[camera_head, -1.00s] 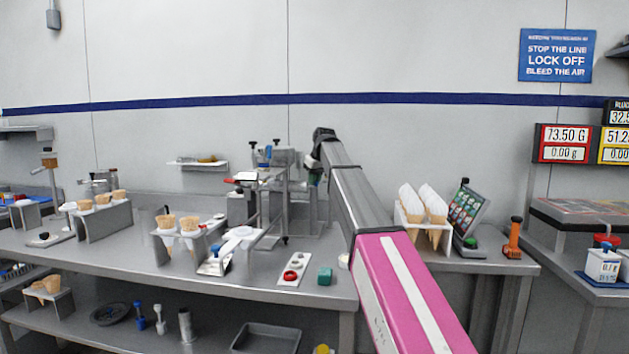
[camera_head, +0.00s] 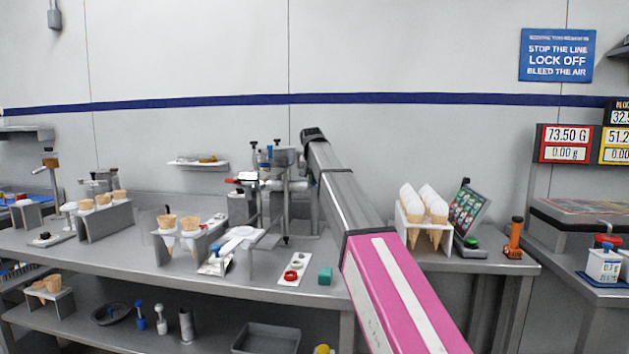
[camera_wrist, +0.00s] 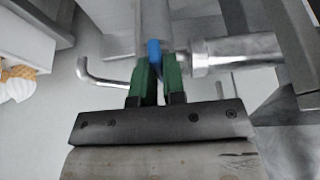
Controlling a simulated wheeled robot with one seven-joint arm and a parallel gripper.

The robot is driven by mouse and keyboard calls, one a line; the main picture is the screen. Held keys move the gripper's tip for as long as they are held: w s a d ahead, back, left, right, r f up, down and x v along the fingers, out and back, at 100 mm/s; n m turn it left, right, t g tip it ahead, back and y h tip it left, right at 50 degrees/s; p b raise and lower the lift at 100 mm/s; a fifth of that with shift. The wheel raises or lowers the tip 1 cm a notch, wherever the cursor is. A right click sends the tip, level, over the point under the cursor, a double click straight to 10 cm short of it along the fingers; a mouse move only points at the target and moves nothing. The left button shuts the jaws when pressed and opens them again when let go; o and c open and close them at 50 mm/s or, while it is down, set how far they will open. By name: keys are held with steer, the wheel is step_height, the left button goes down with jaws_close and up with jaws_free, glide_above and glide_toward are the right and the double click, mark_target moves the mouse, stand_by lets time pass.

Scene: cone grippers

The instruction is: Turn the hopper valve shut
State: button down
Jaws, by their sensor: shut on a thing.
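The hopper valve shows in the wrist view as a blue handle (camera_wrist: 154,52) beside a bright metal pipe fitting (camera_wrist: 232,53). My gripper (camera_wrist: 155,72) has its two green fingers closed on the blue handle, one on each side. In the head view the filling machine with its hopper (camera_head: 284,155) stands at the back of the bench. My arm reaches to the right side of that machine, and its links hide the gripper and the valve there.
Wafer cones stand in a rack (camera_head: 177,251) left of the machine. A cone stand (camera_head: 428,238) is right of my arm. A bent metal rod (camera_wrist: 103,78) is near the fingers.

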stand_by(0.4)
steer(key=c, duration=1.2)
jaws_free()
steer(key=shift+r, duration=0.1)
steer(key=v, duration=1)
steer(key=shift+r, duration=0.3)
steer(key=shift+s, duration=0.1)
